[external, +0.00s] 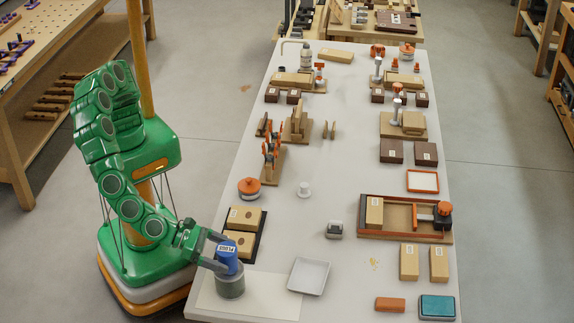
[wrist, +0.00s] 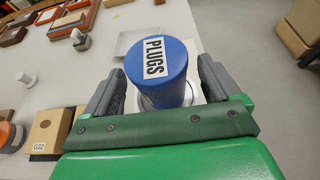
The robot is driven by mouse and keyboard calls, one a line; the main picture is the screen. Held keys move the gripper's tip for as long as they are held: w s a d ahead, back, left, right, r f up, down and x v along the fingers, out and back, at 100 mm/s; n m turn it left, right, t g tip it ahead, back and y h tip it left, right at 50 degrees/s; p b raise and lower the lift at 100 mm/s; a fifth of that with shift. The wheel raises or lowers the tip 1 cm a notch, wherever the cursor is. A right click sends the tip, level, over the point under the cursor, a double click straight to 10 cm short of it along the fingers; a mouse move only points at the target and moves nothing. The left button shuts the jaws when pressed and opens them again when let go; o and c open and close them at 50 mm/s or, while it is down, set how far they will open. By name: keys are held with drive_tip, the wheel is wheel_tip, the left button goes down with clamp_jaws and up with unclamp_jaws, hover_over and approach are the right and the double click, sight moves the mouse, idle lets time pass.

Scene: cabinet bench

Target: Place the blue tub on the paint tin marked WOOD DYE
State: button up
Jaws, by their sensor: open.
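The blue tub (external: 227,257), labelled PLUGS, stands on top of a grey round tin (external: 230,288) at the near left of the bench. The blue tub fills the middle of the wrist view (wrist: 160,77). My gripper (external: 222,253) is open, with a dark finger on each side of the tub. In the wrist view, a gap shows between the tub and the right finger, and my gripper (wrist: 160,88) is around the tub without visible grip. No WOOD DYE marking is readable on the tin. The tub hides the tin's top.
A pale mat (external: 265,295) lies under the tin. A shallow white tray (external: 309,276) is just right of it. A dark tray with tan blocks (external: 244,218) stands close behind my gripper. A small grey block (external: 334,230) is farther right. The bench middle is mostly clear.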

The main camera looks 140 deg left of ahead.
drive_tip(key=v, duration=1)
